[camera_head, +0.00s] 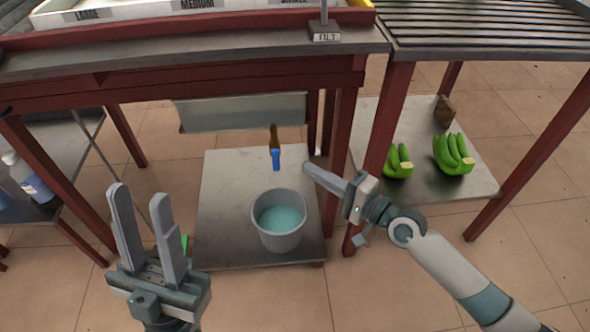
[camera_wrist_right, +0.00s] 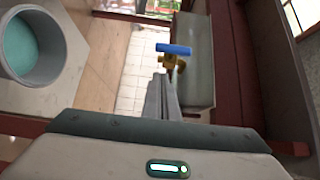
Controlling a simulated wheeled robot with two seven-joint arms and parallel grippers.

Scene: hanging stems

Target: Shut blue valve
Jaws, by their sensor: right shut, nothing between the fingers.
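The blue valve is a brass tap (camera_head: 274,134) with a blue lever handle (camera_head: 276,160), below the grey tank and above the bucket in the head view. In the right wrist view the blue handle (camera_wrist_right: 174,49) lies crosswise over the brass body (camera_wrist_right: 170,64). My right gripper (camera_head: 309,169) is shut and empty, just right of the handle in the head view. Its fingers (camera_wrist_right: 160,82) point toward the tap in the wrist view; I cannot tell if they touch it. My left gripper (camera_head: 138,198) is open and empty at the lower left.
A grey bucket (camera_head: 279,246) with blue-green liquid stands on the low shelf (camera_head: 225,190). The grey tank (camera_head: 240,112) hangs behind the tap. A red table leg (camera_head: 338,150) is close to my right gripper. Green bananas (camera_head: 453,153) lie on the right shelf.

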